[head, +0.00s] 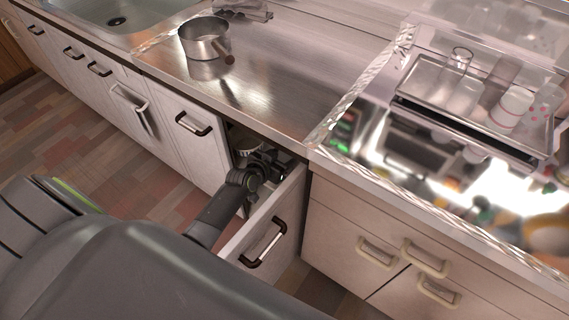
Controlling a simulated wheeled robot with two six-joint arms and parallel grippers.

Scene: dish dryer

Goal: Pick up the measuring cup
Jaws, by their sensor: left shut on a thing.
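My left gripper (270,160) reaches down into an open drawer or cabinet below the counter, at the middle of the head view. It is shut on what looks like the measuring cup (248,146), a small round metallic piece at the opening, mostly hidden by the gripper and the dark interior. The exact grip on it is hidden. My right gripper is not in view.
The open front panel (268,225) with a dark handle stands close beside my left arm. The counter edge lies just above the gripper. A metal saucepan (203,40) stands on the counter (285,75) near the sink (115,14). A tray (420,90) with glassware is at right.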

